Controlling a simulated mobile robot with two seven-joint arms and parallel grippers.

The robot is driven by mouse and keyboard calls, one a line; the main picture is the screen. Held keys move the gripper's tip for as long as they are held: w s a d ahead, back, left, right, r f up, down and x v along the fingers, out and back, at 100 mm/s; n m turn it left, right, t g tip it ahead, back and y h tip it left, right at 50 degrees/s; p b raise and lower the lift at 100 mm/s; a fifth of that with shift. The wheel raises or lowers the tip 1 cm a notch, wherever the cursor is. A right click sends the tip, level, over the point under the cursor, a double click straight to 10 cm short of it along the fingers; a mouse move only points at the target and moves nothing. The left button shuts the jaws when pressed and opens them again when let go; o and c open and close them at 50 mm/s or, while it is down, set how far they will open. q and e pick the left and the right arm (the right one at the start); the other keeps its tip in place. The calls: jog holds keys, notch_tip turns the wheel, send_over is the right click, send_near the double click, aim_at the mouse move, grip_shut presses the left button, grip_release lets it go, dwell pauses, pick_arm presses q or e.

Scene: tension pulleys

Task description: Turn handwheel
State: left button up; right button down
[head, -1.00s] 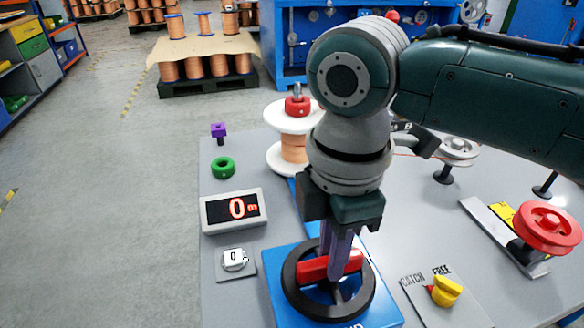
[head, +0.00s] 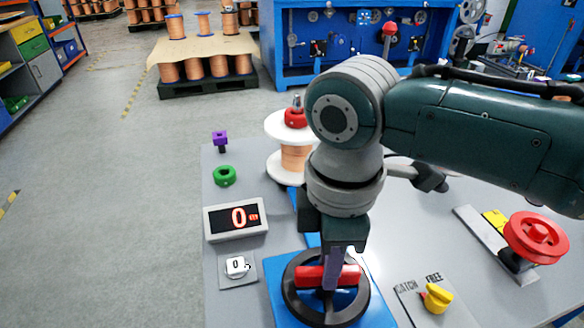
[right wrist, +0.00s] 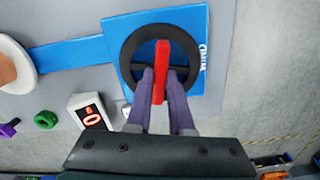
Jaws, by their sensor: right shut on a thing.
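The handwheel (head: 291,302) is a black rim with a red crossbar (head: 309,277), mounted on a blue base (head: 378,309) near the table's front. My right gripper (head: 331,283) reaches down from above, its purple fingers shut on the red crossbar. In the right wrist view the two fingers (right wrist: 157,84) close on the crossbar (right wrist: 163,52) inside the black rim (right wrist: 127,48). The fingers and wrist hide part of the bar and the far rim. My left gripper is not in view.
A display (head: 235,217) reads 0 left of the wheel, above a small white knob (head: 237,266). A yellow CATCH/FREE lever (head: 436,298) sits close right. A copper spool (head: 294,158) stands behind. A red pulley (head: 537,238) is at right.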

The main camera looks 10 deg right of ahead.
jog(key=shift+r+m+p, duration=0.3)
jog(key=shift+m+p, duration=0.5)
jog(key=shift+m, duration=0.2)
jog(key=m+p, duration=0.2)
jog(key=m, duration=0.1)
jog(key=shift+f+m, duration=0.1)
jog(key=shift+m, duration=0.2)
jog(key=m+p, duration=0.2)
jog(key=m, duration=0.1)
jog(key=shift+f+m+p, duration=0.15)
jog(key=shift+m+p, duration=0.25)
jog(key=shift+m, duration=1.3)
jog(key=c, duration=0.8)
grip_release()
